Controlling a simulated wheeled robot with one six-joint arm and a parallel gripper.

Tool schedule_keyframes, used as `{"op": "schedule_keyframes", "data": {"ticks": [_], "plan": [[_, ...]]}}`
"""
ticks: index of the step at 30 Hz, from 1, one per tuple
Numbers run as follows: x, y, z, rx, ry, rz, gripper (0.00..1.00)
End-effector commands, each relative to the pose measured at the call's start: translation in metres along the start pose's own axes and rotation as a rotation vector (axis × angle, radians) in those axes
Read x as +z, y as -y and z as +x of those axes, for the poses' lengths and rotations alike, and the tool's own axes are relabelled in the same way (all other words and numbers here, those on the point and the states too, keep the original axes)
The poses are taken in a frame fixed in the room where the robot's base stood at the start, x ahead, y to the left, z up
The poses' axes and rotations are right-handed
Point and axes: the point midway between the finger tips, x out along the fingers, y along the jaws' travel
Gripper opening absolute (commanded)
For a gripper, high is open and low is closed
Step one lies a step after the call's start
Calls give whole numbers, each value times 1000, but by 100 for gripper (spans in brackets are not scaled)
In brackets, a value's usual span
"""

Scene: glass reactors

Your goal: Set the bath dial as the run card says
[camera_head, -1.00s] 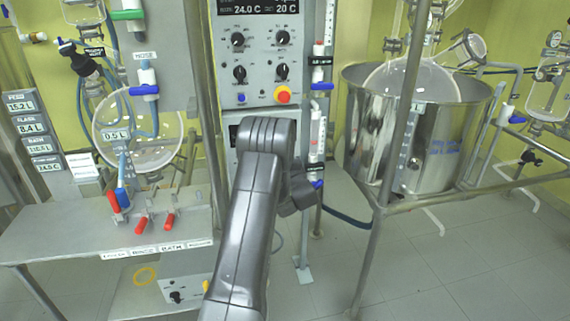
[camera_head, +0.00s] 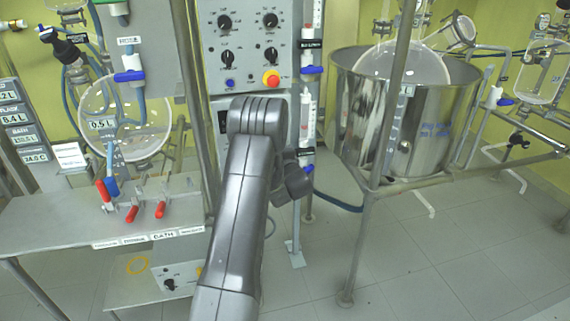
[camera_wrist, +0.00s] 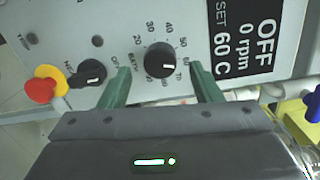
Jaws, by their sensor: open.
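The bath dial (camera_wrist: 159,60) is a black round knob with a white pointer line, on a light grey panel marked "BATH" in the wrist view. Numbers run around it from about 20 upward. Its pointer faces lower right, roughly by 60 to 70. My gripper (camera_wrist: 159,69) has two green fingers, one on each side of the knob's lower part. They are apart with the knob between them; contact cannot be told. A dark display (camera_wrist: 243,40) reads "OFF", "0 rpm", "SET 60 C". In the head view my arm hides the gripper and this dial. I cannot identify the run card for sure.
A red stop button on a yellow base (camera_wrist: 41,88) and a smaller switch knob (camera_wrist: 91,73) sit left of the dial. In the head view, a steel vessel (camera_head: 435,130) stands right, a bench with red-handled valves (camera_head: 55,215) left, and a knob panel (camera_head: 245,75) behind my arm.

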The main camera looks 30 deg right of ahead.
Motion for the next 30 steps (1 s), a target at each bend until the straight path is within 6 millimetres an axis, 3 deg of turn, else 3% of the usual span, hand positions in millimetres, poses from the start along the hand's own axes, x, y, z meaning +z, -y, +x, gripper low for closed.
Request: {"op": "schedule_keyframes", "data": {"ticks": [9, 15, 21, 30], "plan": [[-1, -1, -71, 2, -4, 0, 58], [-1, -1, -102, 1, -2, 1, 58], [0, -1, -113, 1, -1, 0, 58], [0, -1, -113, 1, -1, 0, 58]]}}
